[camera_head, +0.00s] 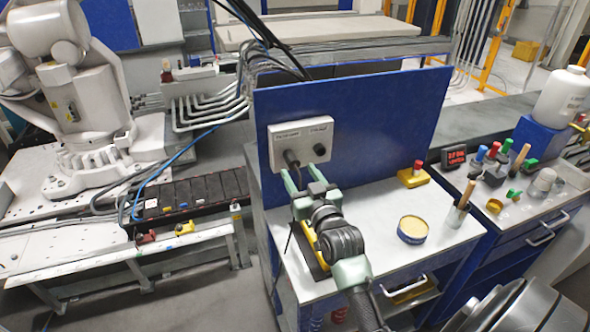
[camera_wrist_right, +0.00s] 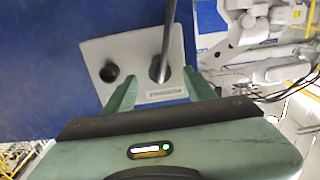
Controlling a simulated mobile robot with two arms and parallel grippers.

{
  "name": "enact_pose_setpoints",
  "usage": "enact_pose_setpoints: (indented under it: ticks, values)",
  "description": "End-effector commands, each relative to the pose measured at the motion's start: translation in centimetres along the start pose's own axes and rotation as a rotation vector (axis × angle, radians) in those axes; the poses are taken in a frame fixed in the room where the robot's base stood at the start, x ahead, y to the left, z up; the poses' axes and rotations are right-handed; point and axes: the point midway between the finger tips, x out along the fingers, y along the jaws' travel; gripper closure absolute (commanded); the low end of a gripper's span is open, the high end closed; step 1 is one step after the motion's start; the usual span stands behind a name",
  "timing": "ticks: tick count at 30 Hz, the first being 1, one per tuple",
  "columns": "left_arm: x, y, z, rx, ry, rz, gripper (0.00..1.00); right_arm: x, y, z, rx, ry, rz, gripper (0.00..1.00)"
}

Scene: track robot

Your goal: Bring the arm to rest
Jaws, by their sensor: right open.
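My right gripper (camera_head: 303,179) is open in front of a grey socket panel (camera_head: 300,138) on a blue upright board (camera_head: 390,110). A dark plug (camera_head: 291,158) sits in the panel's left socket, and its cable hangs down. A black knob or socket (camera_head: 320,149) is to its right. In the right wrist view the open fingers (camera_wrist_right: 160,78) stand on either side of the panel's lower part, with the plug (camera_wrist_right: 159,70) and cable beyond them. Nothing is seen gripped. My left gripper is not in view.
A black and yellow holder (camera_head: 305,248) lies under my right arm on the white worktop (camera_head: 360,200). A yellow-topped tin (camera_head: 413,229), a yellow emergency-stop box (camera_head: 413,175) and a cup of tools (camera_head: 459,212) stand to the right. A white robot arm (camera_head: 70,100) is at left.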

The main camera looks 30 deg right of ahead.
Motion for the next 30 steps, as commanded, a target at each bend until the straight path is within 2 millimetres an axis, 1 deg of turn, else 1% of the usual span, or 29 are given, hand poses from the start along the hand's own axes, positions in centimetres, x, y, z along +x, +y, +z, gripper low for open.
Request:
enact_pose_setpoints:
  ticks: [1, 3, 6, 23, 26, 29, 30]
  values:
    - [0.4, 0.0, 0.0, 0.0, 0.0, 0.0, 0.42, -0.7, 0.0, 0.2, 0.0, -0.001, 0.0, 0.45]
    - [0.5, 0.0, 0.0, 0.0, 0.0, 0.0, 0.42, -1.4, 0.0, 0.2, 0.001, 0.0, 0.0, 0.45]
    - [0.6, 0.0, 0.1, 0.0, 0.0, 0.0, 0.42, -1.8, 0.0, 0.0, 0.001, 0.0, 0.0, 0.45]
    - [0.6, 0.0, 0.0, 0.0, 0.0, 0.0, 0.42, -1.9, -0.1, 0.1, 0.0, -0.005, -0.002, 0.45]
    - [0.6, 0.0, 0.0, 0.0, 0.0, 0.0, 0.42, -2.8, -1.0, 1.5, -0.013, -0.065, -0.028, 0.45]
    - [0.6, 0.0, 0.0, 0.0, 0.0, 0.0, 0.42, -5.2, -3.2, 4.7, -0.046, -0.212, -0.087, 0.45]
    - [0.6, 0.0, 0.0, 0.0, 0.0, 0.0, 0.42, -6.8, -4.2, 6.4, -0.063, -0.293, -0.116, 0.45]
